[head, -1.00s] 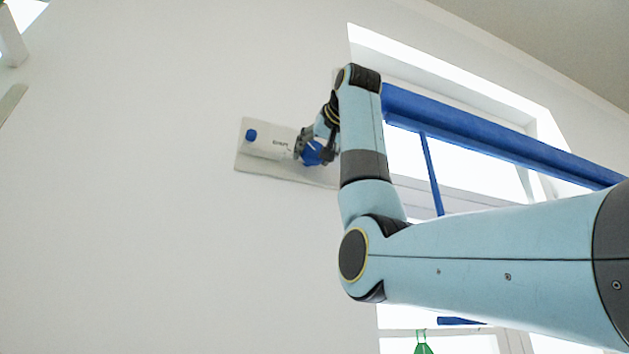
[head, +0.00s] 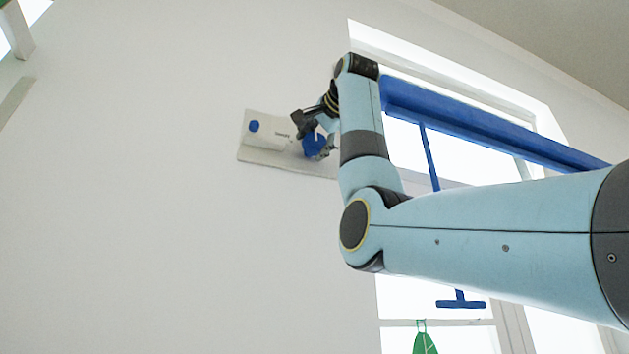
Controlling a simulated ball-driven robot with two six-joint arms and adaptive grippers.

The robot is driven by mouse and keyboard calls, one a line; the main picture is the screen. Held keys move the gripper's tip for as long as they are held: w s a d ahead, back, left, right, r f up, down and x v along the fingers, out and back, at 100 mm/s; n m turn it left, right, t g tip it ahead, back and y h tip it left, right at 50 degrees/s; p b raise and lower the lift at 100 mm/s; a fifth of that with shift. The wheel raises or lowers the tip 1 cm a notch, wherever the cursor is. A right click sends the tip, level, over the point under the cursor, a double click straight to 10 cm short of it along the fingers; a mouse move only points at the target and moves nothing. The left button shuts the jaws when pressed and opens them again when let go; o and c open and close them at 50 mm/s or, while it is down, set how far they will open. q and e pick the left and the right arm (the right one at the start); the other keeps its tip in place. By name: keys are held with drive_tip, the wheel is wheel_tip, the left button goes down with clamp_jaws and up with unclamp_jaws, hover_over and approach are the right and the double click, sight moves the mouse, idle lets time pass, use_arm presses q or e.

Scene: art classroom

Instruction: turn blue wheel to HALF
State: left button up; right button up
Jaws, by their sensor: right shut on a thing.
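The blue wheel (head: 312,145) sits on a pale panel (head: 270,157) on the white wall, left of the window. My right gripper (head: 314,138) is at the wheel, shut on it, with one dark finger at its upper left and the other at its lower right. The gripper and wrist hide part of the wheel and the panel's right end. Small dark lettering on the panel is too small to read, and I cannot tell the wheel's setting. My left gripper is not in view.
A small blue knob (head: 253,127) is on the panel's left part. A blue bar (head: 480,122) crosses the bright window at right. A green object (head: 425,343) hangs low by the window. The wall left of the panel is mostly bare.

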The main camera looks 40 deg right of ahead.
drive_tip(key=shift+r+m, duration=0.1)
drive_tip(key=shift+m, duration=0.4)
drive_tip(key=o, duration=1.2)
drive_tip(key=shift+c, duration=0.2)
drive_tip(key=v, duration=1.2)
drive_tip(key=shift+d, duration=0.1)
